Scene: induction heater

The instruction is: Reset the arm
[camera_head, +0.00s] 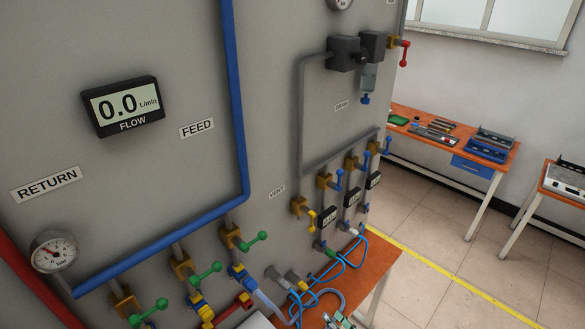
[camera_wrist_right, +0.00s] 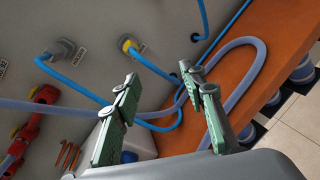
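My right gripper (camera_head: 338,320) shows only as small green-and-grey tips at the bottom edge of the head view. In the right wrist view the right gripper (camera_wrist_right: 162,78) has its two green-padded fingers wide apart, with nothing held between them. Blue hoses and a grey-blue hose (camera_wrist_right: 245,42) pass behind the fingers, in front of the orange bench (camera_wrist_right: 262,80). I cannot tell whether the fingers touch a hose. My left gripper and arm are not in view.
The grey panel (camera_head: 130,50) fills the left, with green-handled valves (camera_head: 205,272), a gauge (camera_head: 53,251) and a flow display (camera_head: 122,106) reading 0.0. An orange table (camera_head: 410,112) with tools stands at the back right. Tiled floor (camera_head: 440,210) there is clear.

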